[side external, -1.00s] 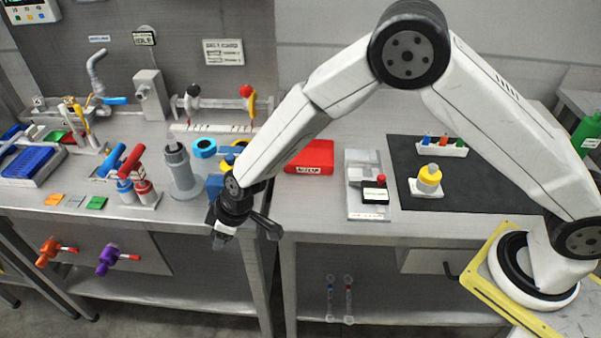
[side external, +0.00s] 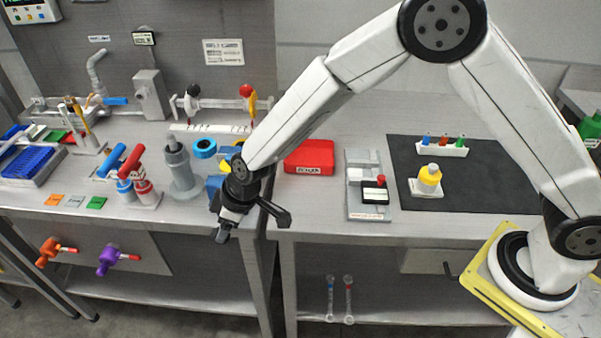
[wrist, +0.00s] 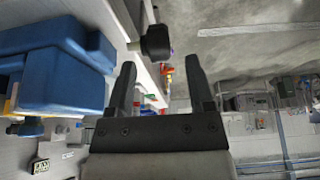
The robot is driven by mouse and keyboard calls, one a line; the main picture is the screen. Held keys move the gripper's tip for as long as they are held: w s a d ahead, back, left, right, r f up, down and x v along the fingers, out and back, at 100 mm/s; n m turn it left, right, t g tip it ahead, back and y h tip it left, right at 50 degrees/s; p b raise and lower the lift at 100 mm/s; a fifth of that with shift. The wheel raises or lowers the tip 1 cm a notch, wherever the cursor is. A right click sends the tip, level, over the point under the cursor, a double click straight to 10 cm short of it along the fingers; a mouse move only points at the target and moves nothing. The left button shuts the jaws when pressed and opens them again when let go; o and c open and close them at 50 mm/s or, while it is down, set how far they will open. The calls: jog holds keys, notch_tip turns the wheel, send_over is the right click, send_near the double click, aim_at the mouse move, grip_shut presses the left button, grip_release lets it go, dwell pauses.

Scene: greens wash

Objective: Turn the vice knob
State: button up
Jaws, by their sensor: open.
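The blue vice (wrist: 55,70) fills the left of the wrist view. In the side view, part of the blue vice (side external: 213,186) shows behind my wrist at the bench's front edge. A dark round knob on a metal shaft (wrist: 156,42), which I take for the vice knob, is just beyond my fingertips in the wrist view. It lies in line with the gap between them. My gripper (wrist: 159,62) is open and empty. In the side view my gripper (side external: 222,232) hangs in front of the bench edge, pointing down. The knob is hidden there.
The bench's front edge is close to my gripper. A grey cylinder stand (side external: 180,170) and red-handled tool (side external: 133,162) stand left of it. A red box (side external: 309,157) lies to the right. Orange (side external: 48,251) and purple (side external: 108,259) valves stick out from the bench front.

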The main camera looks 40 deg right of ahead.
jog(key=shift+v, duration=1.8)
jog(key=shift+w+a+g+h, duration=0.3)
jog(key=shift+a+g, duration=0.2)
jog(key=shift+a, duration=0.1)
jog(key=shift+w+a+g+h, duration=0.2)
jog(key=shift+w+a+g, duration=0.05)
jog(key=shift+a+g, duration=0.3)
jog(key=shift+w+a+r+g+h, duration=0.25)
jog(key=shift+w+g+h, duration=0.1)
jog(key=shift+h, duration=0.25)
jog(key=shift+w+d+r+g+h, duration=0.2)
jog(key=shift+w+r+g+h, duration=0.15)
jog(key=shift+h, duration=0.25)
jog(key=shift+f, duration=0.15)
jog(key=shift+f, duration=3.75)
